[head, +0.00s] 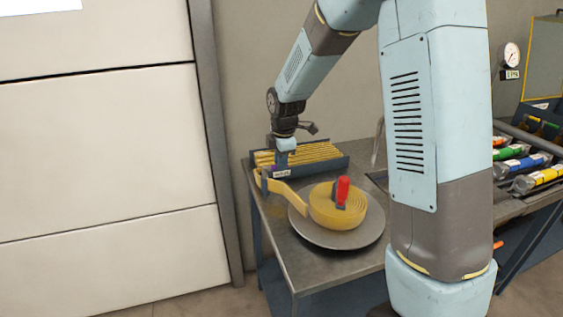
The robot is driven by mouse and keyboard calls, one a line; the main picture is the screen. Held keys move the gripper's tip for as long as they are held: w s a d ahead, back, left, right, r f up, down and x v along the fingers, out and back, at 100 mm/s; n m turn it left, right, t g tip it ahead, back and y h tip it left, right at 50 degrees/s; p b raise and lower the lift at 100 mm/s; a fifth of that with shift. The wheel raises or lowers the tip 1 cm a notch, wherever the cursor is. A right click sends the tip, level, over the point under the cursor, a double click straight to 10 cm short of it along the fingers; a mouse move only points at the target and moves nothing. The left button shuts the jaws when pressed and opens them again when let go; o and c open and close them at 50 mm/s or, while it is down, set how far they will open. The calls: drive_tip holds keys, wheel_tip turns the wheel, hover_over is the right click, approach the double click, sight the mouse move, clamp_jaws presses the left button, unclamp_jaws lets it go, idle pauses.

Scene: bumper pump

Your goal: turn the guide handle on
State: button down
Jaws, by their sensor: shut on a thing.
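My gripper (283,164) is small in the head view, pointing down at the front left of a tray of yellow strips. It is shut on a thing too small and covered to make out. Just beside it, a grey-blue upright guide (264,183) stands where the free end of the yellow band (284,190) meets it. The band runs right to a coiled yellow roll (325,212) on a round grey plate (346,239). A red upright handle (342,190) stands at the roll, clear of my gripper. I cannot tell which part is the guide handle.
The tray (322,166) of yellow strips lies behind the roll on a grey metal table (283,245). At right, a rack (525,184) holds several coloured cylinders, with a pressure gauge (510,55) above. My arm hides the table's middle. A pale panelled wall stands left.

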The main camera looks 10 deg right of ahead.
drive_tip(key=c, duration=1.1)
unclamp_jaws()
drive_tip(key=shift+r, duration=0.1)
drive_tip(key=r, duration=0.4)
drive_tip(key=s+r, duration=0.1)
drive_tip(key=r, duration=0.4)
drive_tip(key=s+r, duration=0.1)
drive_tip(key=r, duration=0.3)
drive_tip(key=shift+s+d+r, duration=0.15)
drive_tip(key=shift+s+d, duration=0.1)
drive_tip(key=shift+d, duration=0.05)
drive_tip(key=s+d+r+m+t, duration=0.1)
drive_tip(key=s+d+r+m, duration=0.3)
drive_tip(key=s, duration=0.3)
drive_tip(key=s+d+r+m+t, duration=0.1)
drive_tip(key=s+d+r+m, duration=0.25)
drive_tip(key=s+m, duration=0.2)
drive_tip(key=s+d+m, duration=0.2)
drive_tip(key=s+m, duration=0.1)
drive_tip(key=s, duration=0.2)
drive_tip(key=s+d+f+m+t, duration=0.1)
drive_tip(key=s+d+m, duration=0.1)
drive_tip(key=s+m, duration=0.2)
drive_tip(key=s+d+m, duration=0.2)
drive_tip(key=s+m, duration=0.2)
drive_tip(key=s, duration=0.3)
drive_tip(key=shift+s+f, duration=0.3)
drive_tip(key=shift+f, duration=0.05)
